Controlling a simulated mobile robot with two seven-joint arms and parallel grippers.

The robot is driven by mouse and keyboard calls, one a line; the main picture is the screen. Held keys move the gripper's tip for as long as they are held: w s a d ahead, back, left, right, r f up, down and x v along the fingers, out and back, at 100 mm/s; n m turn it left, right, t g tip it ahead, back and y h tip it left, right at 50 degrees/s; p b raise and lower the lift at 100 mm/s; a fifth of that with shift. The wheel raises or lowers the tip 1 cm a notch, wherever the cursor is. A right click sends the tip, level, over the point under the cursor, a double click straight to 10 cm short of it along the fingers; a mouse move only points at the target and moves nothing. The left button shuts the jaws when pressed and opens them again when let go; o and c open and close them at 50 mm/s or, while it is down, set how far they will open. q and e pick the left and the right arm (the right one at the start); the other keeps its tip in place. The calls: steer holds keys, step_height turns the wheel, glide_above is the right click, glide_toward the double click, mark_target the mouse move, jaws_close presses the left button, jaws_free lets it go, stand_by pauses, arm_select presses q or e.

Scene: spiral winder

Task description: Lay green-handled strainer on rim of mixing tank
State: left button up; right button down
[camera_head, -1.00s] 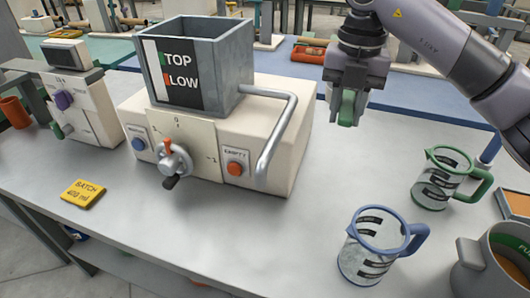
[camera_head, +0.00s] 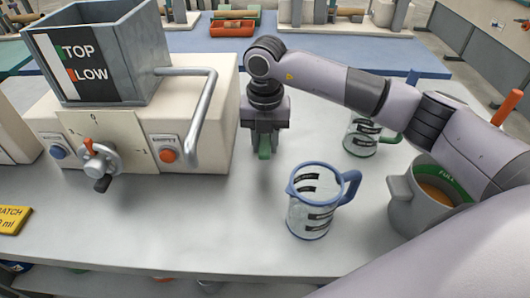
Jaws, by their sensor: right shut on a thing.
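The mixing tank appears to be the grey open-topped box (camera_head: 134,58) marked TOP and LOW, on the cream machine at the left. My right gripper (camera_head: 264,152) points down, right of the machine and its bent pipe, low over the grey bench. It is shut on a small green piece (camera_head: 265,147), which looks like the strainer's handle. No mesh or bowl of a strainer shows; the fingers hide the rest. I cannot tell whether the piece touches the bench. My left gripper is not in view.
A blue-handled jug (camera_head: 310,212) stands in front of my right gripper. A green-handled jug (camera_head: 361,140) and a grey pot (camera_head: 405,207) stand to its right. The bent pipe (camera_head: 207,115) juts from the machine.

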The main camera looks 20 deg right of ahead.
mark_target(265, 165)
steer(key=shift+f, duration=2)
steer(key=shift+f, duration=0.1)
steer(key=shift+f, duration=0.15)
steer(key=c, duration=0.8)
jaws_free()
steer(key=shift+c, duration=0.2)
steer(key=shift+r, duration=0.25)
